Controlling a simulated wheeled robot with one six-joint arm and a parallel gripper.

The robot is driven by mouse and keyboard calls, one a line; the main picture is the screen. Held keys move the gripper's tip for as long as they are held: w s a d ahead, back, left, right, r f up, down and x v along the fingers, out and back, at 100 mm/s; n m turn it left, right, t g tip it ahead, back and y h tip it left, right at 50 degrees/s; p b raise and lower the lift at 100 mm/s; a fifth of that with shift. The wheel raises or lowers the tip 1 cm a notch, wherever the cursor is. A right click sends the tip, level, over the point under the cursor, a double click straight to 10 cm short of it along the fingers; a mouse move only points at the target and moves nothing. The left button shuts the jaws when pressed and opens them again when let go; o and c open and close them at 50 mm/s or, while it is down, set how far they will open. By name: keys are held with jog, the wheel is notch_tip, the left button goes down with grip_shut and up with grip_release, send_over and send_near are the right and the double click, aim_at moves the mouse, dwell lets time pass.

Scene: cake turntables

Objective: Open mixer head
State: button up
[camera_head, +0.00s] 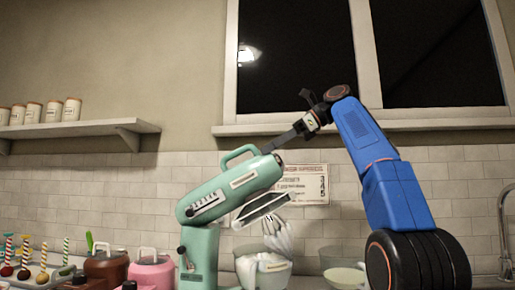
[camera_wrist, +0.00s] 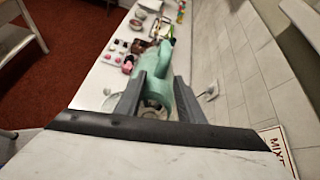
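The mint-green mixer (camera_head: 207,245) stands on the counter with its head (camera_head: 225,187) tilted up, the front end raised to the right. Its whisk (camera_head: 277,235) hangs under the raised head, above or partly in a glass bowl (camera_head: 272,275). My gripper (camera_head: 272,149) is at the raised front end of the head, close to or touching it. In the wrist view, the two dark fingers of my gripper (camera_wrist: 149,72) are spread apart, with the green mixer (camera_wrist: 160,68) showing between and beyond them. Whether the fingers touch it is unclear.
A pink canister (camera_head: 152,272) and a brown one (camera_head: 107,267) stand left of the mixer. Another bowl (camera_head: 345,277) is to the right. A shelf (camera_head: 75,130) with several jars and the window sill (camera_head: 300,128) are behind. The air above the left counter is free.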

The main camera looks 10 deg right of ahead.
jog(key=shift+s+d, duration=0.3)
jog(key=shift+d, duration=0.35)
jog(key=shift+s+d, duration=0.3)
jog(key=shift+d, duration=0.3)
